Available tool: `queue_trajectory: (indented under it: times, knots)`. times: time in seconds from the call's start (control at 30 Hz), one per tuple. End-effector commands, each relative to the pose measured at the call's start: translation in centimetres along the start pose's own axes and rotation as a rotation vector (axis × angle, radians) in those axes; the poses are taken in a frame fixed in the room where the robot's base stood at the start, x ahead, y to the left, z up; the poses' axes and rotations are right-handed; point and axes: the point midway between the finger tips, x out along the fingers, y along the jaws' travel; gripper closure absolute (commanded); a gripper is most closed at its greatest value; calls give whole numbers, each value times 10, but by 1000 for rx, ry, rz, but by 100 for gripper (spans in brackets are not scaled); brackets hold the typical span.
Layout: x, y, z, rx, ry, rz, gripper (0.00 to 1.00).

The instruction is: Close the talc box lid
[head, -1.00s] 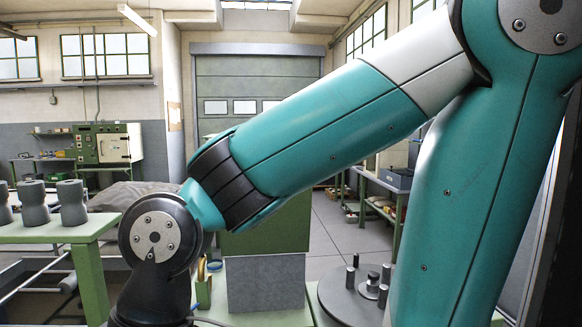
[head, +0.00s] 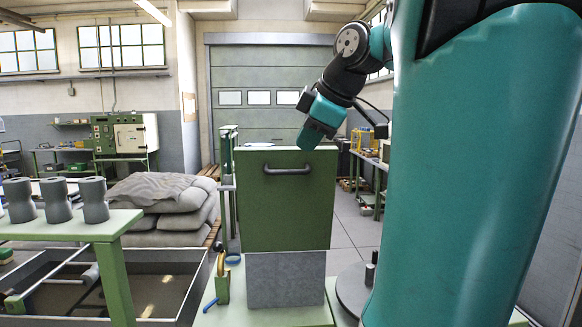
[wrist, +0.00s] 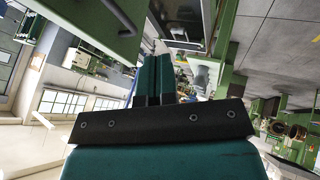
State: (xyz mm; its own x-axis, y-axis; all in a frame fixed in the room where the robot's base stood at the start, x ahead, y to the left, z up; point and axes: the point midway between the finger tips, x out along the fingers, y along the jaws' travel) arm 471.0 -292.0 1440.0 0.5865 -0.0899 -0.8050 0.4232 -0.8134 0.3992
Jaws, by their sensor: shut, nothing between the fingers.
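The talc box shows in the middle of the head view as a grey block-like body (head: 285,280). A broad green panel with a dark bar handle (head: 288,169), which looks like its lid (head: 285,212), stands upright above it. My gripper (head: 308,138) is shut and empty, angled down at the top right edge of the green panel. I cannot tell whether it touches the panel. In the wrist view the green panel (wrist: 85,15) and its handle are at the upper left, beside the teal fingers. The inside of the box is hidden.
A green bench with grey cylindrical parts (head: 93,200) stands at the left, above a low open tank. Grey sacks (head: 165,205) are piled behind. A round grey plate (head: 353,288) is at the right, partly behind my arm.

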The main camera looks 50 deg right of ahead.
Motion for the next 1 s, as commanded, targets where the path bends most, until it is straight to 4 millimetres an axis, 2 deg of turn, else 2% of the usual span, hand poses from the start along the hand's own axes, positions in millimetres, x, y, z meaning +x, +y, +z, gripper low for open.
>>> queue_trajectory:
  times: [0.1, 0.23, 0.67, 0.7, 0.8, 1.0]
  knots:
    - [-5, 7, 9, -8, -16, 23, 100]
    - [7, 7, 9, -11, -15, 22, 100]
    - [94, 9, 10, -10, -18, 18, 100]
    - [93, 19, 8, -9, -18, 21, 100]
    - [100, 32, 9, -8, -19, 21, 100]
    - [108, 44, 10, -8, -18, 23, 100]
